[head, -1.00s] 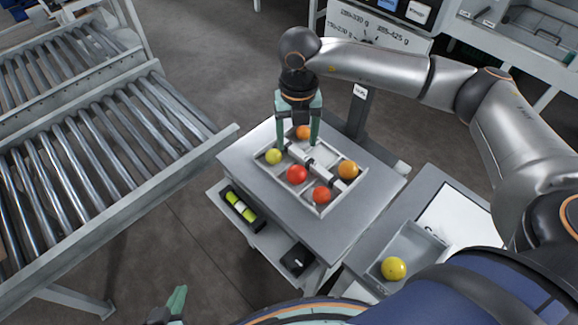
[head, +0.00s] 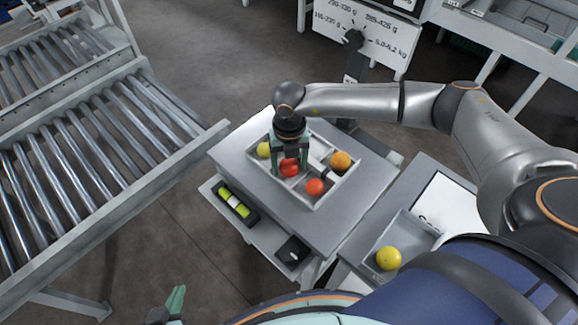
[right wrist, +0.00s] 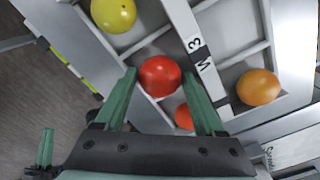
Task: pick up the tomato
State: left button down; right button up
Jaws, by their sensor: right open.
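A red tomato (head: 288,170) lies in a divided grey tray (head: 318,207) on a small table. My right gripper (head: 290,172) points down over it, open, with one finger on each side. In the right wrist view the red tomato (right wrist: 160,76) shows between the tips of the open right gripper (right wrist: 160,78); I cannot tell whether they touch it. An orange-red tomato (head: 315,187), an orange one (head: 340,160) and a yellow-green one (head: 264,149) lie in other compartments. Only a finger of my left gripper (head: 175,302) shows at the bottom edge.
A yellow fruit (head: 388,258) sits in a grey bin (head: 405,232) on the right-hand stand. A roller conveyor (head: 90,150) runs along the left. The table's lower shelf holds a black box with yellow-green items (head: 236,202). The tray's dividers stand close around the right gripper.

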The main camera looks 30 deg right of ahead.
jog(key=shift+c, duration=0.3)
jog(key=c, duration=0.5)
jog(key=shift+r, duration=0.2)
